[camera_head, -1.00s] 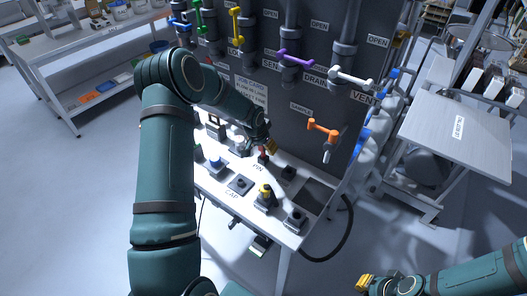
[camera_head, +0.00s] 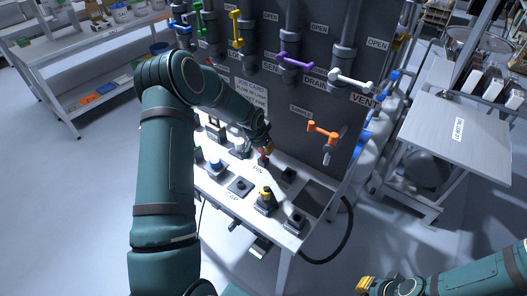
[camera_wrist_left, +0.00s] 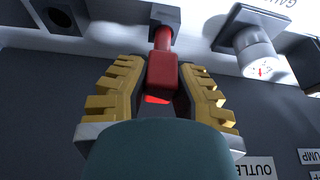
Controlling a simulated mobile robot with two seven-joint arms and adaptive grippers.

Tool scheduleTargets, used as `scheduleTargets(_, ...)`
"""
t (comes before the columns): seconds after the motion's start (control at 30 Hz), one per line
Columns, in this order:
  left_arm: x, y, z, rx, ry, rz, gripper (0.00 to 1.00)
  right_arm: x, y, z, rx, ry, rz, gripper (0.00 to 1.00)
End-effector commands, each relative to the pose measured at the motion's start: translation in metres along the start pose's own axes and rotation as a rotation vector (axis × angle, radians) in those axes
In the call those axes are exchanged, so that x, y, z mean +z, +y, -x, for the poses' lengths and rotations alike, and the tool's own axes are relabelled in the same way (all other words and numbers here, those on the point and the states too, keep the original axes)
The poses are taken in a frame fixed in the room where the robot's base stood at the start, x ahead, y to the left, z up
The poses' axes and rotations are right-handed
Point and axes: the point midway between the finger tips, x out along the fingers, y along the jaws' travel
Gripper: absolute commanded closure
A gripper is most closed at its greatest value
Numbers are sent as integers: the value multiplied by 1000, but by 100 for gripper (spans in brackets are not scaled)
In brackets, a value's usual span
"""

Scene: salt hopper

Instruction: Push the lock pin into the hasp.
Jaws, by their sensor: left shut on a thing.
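The red lock pin (camera_wrist_left: 162,75) is between the yellow fingers of my left gripper (camera_wrist_left: 160,100) in the left wrist view. My left gripper is shut on its thick red head. The pin's thinner shaft runs to a grey block, the apparent hasp (camera_wrist_left: 165,14); how deep it sits cannot be told. In the head view my left gripper (camera_head: 267,143) is low over the bench by the PIN label, with the red pin (camera_head: 264,159) just under it. My right gripper (camera_head: 366,285) is at the bottom edge, away from the bench; its jaw opening is unclear.
A round white gauge (camera_wrist_left: 258,60) stands beside the pin. On the bench are a blue-topped fitting (camera_head: 215,165), a yellow-topped fitting (camera_head: 265,196) and dark blocks. An orange handle (camera_head: 323,131) and other coloured valve handles are on the dark panel behind.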

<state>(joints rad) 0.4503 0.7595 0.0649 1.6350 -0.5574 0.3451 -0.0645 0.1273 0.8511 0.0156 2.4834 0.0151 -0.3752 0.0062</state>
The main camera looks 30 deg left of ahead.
Motion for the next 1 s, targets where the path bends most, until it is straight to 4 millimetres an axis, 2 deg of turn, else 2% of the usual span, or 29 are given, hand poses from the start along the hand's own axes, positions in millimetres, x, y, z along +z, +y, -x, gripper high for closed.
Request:
scheduleTargets(0.43,-2,0,4,-1,2,0,100,0,-1,2,0,0,0,100)
scheduleTargets(1.0,-9,0,23,-1,2,0,100,-2,-4,12,0,0,0,100)
